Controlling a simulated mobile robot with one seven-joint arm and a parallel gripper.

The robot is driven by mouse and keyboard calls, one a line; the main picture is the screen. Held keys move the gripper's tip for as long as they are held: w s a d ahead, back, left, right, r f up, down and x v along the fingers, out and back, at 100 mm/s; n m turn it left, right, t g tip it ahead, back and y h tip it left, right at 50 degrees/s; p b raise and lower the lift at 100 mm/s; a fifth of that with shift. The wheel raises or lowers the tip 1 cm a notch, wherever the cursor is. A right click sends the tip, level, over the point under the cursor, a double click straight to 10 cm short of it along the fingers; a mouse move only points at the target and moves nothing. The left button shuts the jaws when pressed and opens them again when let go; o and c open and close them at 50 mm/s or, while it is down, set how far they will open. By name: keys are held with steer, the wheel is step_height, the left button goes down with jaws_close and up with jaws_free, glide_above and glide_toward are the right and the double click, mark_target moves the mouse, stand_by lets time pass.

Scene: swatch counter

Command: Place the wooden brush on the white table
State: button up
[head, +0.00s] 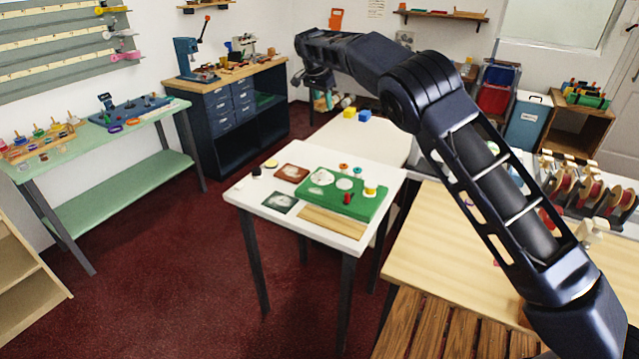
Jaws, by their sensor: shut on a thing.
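My gripper (319,80) hangs at the end of my raised arm, at upper centre, beyond the white table in the picture. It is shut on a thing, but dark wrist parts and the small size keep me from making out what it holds. I cannot pick out the wooden brush for sure. The white table (243,194) stands at centre on dark legs. On it lie a green board (372,211) with white pieces, a wooden strip (331,224), a brown swatch (292,173) and a dark green swatch (279,202).
A yellow block (350,113) and blue block (365,115) sit on the pale surface behind. A wooden table (450,235) adjoins at right. A green table (100,130) with tools stands left, a dark cabinet (213,135) behind. The white table's left front has some bare room.

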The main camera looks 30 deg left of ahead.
steer(key=s+a+f+n, duration=0.1)
steer(key=s+a, duration=0.8)
steer(key=s, duration=0.4)
steer(key=n, duration=0.2)
glide_above(258, 192)
steer(key=s, duration=0.1)
step_height(258, 192, down, 6)
steer(key=shift+y, duration=0.4)
step_height(258, 192, down, 20)
steer(key=shift+f, duration=0.1)
steer(key=o, duration=0.9)
steer(key=shift+f, duration=0.1)
steer(key=shift+o, duration=0.4)
steer(key=v, duration=1.2)
